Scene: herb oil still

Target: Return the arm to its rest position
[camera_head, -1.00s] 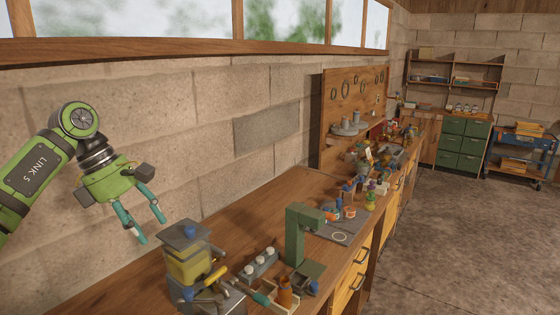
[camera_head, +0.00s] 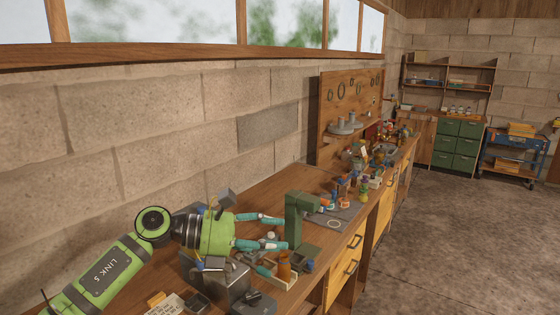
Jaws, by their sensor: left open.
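My left arm comes in from the lower left and lies low over the near end of the wooden workbench (camera_head: 262,196). Its green left gripper (camera_head: 285,234) points right, with two teal fingers apart and nothing seen between them. The fingertips reach close to a green press-like stand (camera_head: 297,212); I cannot tell if they touch it. A grey metal block (camera_head: 216,282) stands below the gripper, its upper part partly hidden by the gripper. My right gripper is not in view.
A small wooden tray with a copper-coloured cup (camera_head: 284,271) sits in front of the stand. A pegboard (camera_head: 345,110) and many small items line the bench farther back. Green drawers (camera_head: 457,143) and a blue cart (camera_head: 512,155) stand at the back. The floor at right is clear.

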